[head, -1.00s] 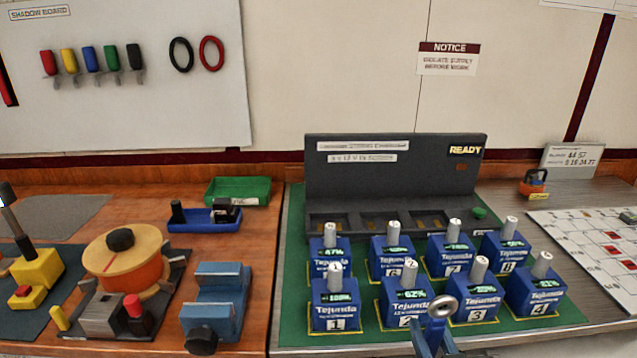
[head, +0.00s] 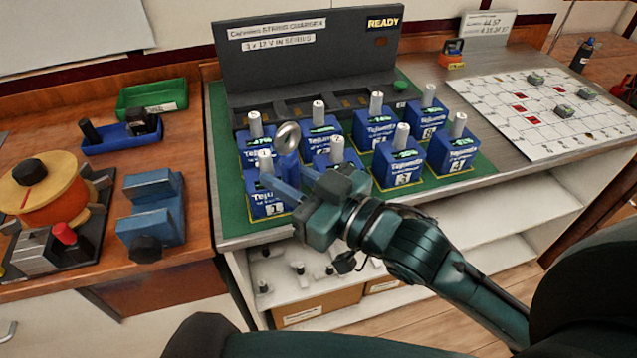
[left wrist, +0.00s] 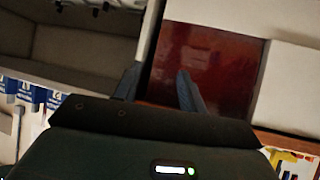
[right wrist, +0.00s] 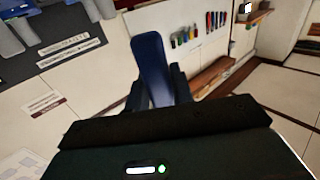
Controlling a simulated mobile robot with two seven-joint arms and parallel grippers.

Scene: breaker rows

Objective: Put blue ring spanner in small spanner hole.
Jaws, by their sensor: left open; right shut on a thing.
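My right gripper (head: 294,182) is shut on the blue ring spanner (head: 288,160). The spanner stands roughly upright, with its silver ring end up, in front of the numbered blue battery blocks. In the right wrist view its blue handle (right wrist: 150,65) rises from between the fingers. I cannot tell whether the spanner touches any block. My left gripper (left wrist: 157,88) is open and empty in the left wrist view, with a reddish-brown panel and a grey shelf space beyond it. It does not show in the head view. I cannot make out the small spanner hole in any view.
Several battery blocks (head: 398,165) stand on a green mat before the dark charger (head: 310,62). At left are a blue vise (head: 152,210), a blue tray (head: 118,143) and a green tray (head: 150,97). A board with coloured tools (right wrist: 197,35) hangs on the wall.

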